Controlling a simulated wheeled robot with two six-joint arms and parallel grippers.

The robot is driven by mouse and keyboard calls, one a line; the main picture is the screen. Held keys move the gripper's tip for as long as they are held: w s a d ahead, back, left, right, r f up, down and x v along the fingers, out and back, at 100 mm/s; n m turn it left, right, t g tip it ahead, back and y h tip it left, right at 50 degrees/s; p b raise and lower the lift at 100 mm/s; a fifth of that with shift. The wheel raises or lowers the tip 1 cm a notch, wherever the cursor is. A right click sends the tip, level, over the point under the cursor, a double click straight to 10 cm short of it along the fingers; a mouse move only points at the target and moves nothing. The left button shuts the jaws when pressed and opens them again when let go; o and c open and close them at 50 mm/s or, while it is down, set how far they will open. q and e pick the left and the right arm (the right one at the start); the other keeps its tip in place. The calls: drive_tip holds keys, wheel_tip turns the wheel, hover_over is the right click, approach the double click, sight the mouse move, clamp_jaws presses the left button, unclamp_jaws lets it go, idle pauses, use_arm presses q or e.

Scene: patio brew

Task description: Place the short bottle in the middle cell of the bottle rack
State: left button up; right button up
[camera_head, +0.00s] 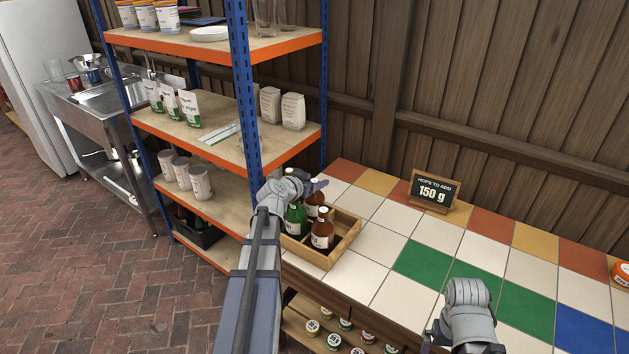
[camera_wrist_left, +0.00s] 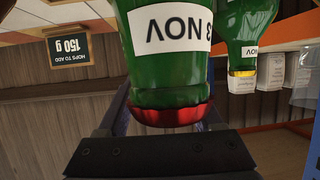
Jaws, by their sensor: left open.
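The wooden bottle rack (camera_head: 346,243) stands at the left end of the tiled counter. In it are a green bottle (camera_head: 295,220), a brown bottle (camera_head: 322,232) at the front and another brown bottle (camera_head: 315,201) behind. My left gripper (camera_head: 318,186) is open over the rack's back left part and hides some of its cells. In the left wrist view, which is upside down, a labelled green bottle with a red top (camera_wrist_left: 168,75) fills the space before the jaws. I cannot tell whether the jaws touch it. A second green bottle (camera_wrist_left: 242,40) with a yellowish cap is farther off.
A blue-posted shelf unit (camera_head: 245,95) stands close on the left of the rack. A small sign (camera_head: 433,191) stands at the counter's back. My right wrist (camera_head: 468,318) is over the counter's front edge, its jaws mostly out of frame. The tiles (camera_head: 395,215) right of the rack are clear.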

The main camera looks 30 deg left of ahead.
use_arm(q)
drive_tip(key=p+v, duration=0.3)
drive_tip(key=v, duration=0.7)
drive_tip(key=shift+d+r+p, duration=0.1)
drive_tip(key=shift+r+p, duration=0.05)
drive_tip(key=shift+p, duration=0.15)
drive_tip(key=shift+v, duration=0.8)
